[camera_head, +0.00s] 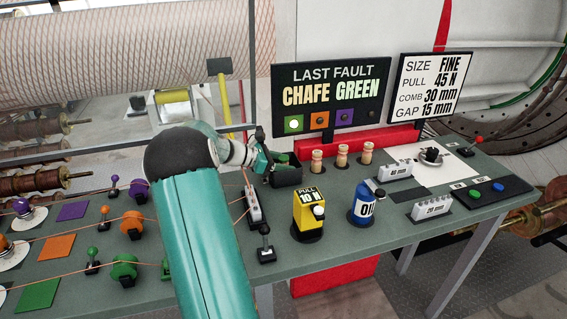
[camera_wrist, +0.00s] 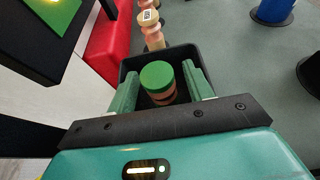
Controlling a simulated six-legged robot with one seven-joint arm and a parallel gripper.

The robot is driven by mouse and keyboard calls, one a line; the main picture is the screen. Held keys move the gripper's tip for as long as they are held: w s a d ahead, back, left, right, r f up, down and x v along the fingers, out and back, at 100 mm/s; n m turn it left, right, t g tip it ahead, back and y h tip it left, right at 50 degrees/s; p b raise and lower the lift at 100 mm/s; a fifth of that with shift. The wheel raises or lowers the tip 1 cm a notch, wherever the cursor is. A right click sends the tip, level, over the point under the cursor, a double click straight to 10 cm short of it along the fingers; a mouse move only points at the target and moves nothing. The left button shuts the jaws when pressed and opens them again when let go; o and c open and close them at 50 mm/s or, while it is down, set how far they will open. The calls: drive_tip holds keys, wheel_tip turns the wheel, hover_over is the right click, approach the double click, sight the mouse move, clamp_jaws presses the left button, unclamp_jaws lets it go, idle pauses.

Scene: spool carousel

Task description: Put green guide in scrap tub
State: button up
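The green guide (camera_wrist: 157,76), with a green top and a brownish body, is upright between my gripper's fingers in the wrist view. The black scrap tub (camera_wrist: 128,64) surrounds it in that view; how deep it sits is unclear. My gripper (camera_wrist: 162,82) has its green fingers spread, with narrow gaps showing on both sides of the guide. In the head view, my gripper (camera_head: 268,160) is right over the tub (camera_head: 287,178), beside the wooden guides. The guide cannot be told clearly from the fingers there.
Several pale wooden guides (camera_head: 342,156) stand right of the tub. A yellow bottle (camera_head: 309,214) and a blue oil bottle (camera_head: 363,205) stand in front. A fault sign (camera_head: 330,95) rises behind. A red block (camera_wrist: 112,38) is close beside the tub.

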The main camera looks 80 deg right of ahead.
drive_tip(key=shift+r, duration=0.15)
drive_tip(key=v, duration=1.2)
